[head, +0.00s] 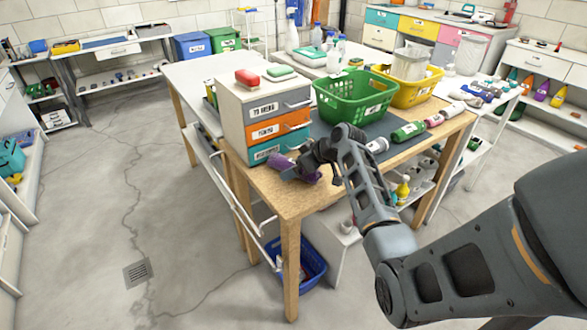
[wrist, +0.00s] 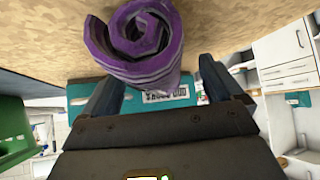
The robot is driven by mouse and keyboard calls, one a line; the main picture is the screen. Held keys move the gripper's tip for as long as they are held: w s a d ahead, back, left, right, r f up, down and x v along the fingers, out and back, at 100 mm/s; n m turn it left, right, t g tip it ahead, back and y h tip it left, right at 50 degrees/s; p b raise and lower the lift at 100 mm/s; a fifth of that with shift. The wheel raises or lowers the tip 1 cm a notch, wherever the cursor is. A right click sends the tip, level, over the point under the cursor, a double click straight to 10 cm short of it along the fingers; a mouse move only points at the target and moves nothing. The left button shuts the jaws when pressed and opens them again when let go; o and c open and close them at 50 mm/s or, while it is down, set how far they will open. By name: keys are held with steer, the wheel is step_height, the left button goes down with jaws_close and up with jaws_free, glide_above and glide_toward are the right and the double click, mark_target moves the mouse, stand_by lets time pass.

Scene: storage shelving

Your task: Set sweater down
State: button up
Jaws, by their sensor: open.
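The sweater is a purple roll (head: 283,162) on the wooden tabletop, just in front of the small drawer unit, in the head view. In the wrist view the purple sweater (wrist: 132,40) shows its spiral end and rests against the tabletop. My gripper (head: 297,170) is over the sweater and partly hides it in the head view. In the wrist view its fingers are apart, one on each side of the lower part of the roll (wrist: 160,75). Whether a finger touches the sweater is hard to tell.
The drawer unit (head: 236,128) with grey, orange and teal drawers stands just behind the sweater. A green basket (head: 345,110) and a yellow basket (head: 428,92) stand to the right. Several rolled items, including a green roll (head: 408,131), line the table's right side. Bare wood (head: 285,198) lies in front.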

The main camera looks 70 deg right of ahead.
steer(key=c, duration=1.3)
steer(key=shift+c, duration=0.8)
steer(key=shift+r, duration=0.15)
